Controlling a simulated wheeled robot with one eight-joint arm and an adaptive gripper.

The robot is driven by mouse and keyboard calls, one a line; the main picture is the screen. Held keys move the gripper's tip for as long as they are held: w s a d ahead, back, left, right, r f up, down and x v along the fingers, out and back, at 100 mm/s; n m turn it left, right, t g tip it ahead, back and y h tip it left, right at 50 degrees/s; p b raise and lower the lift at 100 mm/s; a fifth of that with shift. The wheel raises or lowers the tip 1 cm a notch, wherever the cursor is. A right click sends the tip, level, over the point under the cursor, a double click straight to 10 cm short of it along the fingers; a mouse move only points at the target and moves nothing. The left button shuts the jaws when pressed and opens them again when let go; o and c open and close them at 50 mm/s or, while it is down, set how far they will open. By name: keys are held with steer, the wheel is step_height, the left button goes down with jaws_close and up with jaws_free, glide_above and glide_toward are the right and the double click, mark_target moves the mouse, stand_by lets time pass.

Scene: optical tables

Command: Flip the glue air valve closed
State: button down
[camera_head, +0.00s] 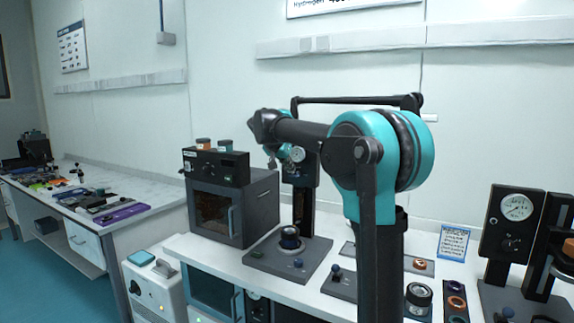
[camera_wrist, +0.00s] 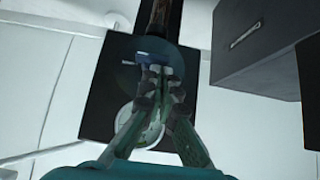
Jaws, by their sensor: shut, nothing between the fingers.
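My gripper (camera_wrist: 160,82) points at a dark device in the wrist view, its fingers drawn together and empty. A small blue part (camera_wrist: 152,57), possibly the valve handle, lies just beyond the fingertips; I cannot tell whether they touch. A pale round disc (camera_wrist: 126,122) sits partly behind the fingers. In the head view a black upright press (camera_head: 304,205) with a round gauge (camera_head: 297,154) stands on a grey base (camera_head: 262,257). My gripper (camera_head: 272,160) is small and partly hidden beside the gauge. I cannot clearly tell the valve's position.
A grey oven-like box (camera_head: 262,207) stands left of the press; a grey box (camera_wrist: 245,50) fills the wrist view's upper right. A second gauge unit (camera_head: 508,225) stands at the right. Small jars and parts lie on the white table. My arm hides the middle.

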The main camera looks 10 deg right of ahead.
steer(key=shift+w+a+f+n+g+h, duration=0.25)
steer(key=shift+n+g+h, duration=0.15)
steer(key=shift+h, duration=0.3)
stand_by(0.7)
steer(key=n+g+h, duration=0.1)
steer(key=h, duration=0.1)
steer(key=w+a+f+n+g+h, duration=0.1)
steer(key=h, duration=0.1)
steer(key=shift+f+n, duration=0.15)
steer(key=shift+n, duration=0.15)
steer(key=shift+a+f, duration=0.2)
steer(key=shift+f, duration=1.15)
steer(key=shift+d+f, duration=0.1)
steer(key=shift+s+d, duration=0.1)
stand_by(1.0)
steer(key=shift+s+d+r, duration=0.3)
steer(key=shift+s+d, duration=0.05)
steer(key=shift+d, duration=0.15)
